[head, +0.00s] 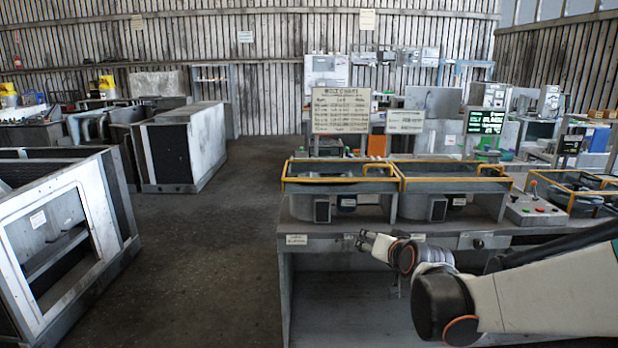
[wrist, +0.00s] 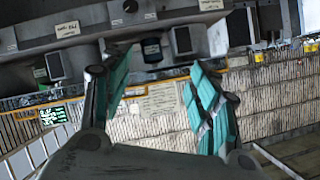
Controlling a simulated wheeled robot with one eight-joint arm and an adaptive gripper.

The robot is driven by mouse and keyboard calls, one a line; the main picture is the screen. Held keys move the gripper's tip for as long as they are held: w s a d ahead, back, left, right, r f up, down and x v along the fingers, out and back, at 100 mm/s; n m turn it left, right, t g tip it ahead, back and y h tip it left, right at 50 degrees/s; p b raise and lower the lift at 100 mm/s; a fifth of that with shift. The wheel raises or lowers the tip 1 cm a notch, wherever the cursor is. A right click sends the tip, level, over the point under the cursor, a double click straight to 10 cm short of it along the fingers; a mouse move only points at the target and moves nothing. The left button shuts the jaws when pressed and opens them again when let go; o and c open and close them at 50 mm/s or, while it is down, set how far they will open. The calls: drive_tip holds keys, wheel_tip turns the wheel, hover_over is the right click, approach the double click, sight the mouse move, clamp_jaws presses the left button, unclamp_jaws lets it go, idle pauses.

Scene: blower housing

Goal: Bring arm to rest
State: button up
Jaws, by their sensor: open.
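My arm reaches in from the right of the head view, in front of the workbench (head: 300,241). My gripper (head: 364,241) points left, close to the bench's front edge; whether it touches cannot be told. In the wrist view my gripper (wrist: 157,75) shows two fingers with teal pads spread apart. Nothing is between them. The wrist view is upside down, with the bench front across its top.
Two grey bins with yellow rims (head: 340,186) (head: 450,187) sit on the bench. A control box (head: 535,210) with buttons stands to their right. A dark metal cabinet (head: 180,150) and an open-framed housing (head: 60,245) stand at left. The floor between (head: 215,250) is clear.

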drive_tip(key=s+d+n+g+h, duration=0.1)
drive_tip(key=s+g, duration=0.2)
drive_tip(key=s, duration=1.3)
drive_tip(key=s+d+f+n+g, duration=0.1)
drive_tip(key=s+d+n+g, duration=0.1)
drive_tip(key=s, duration=1.5)
drive_tip(key=shift+s+f+g+h, duration=0.2)
drive_tip(key=shift+f+g+h, duration=0.1)
drive_tip(key=shift+g+h, duration=0.1)
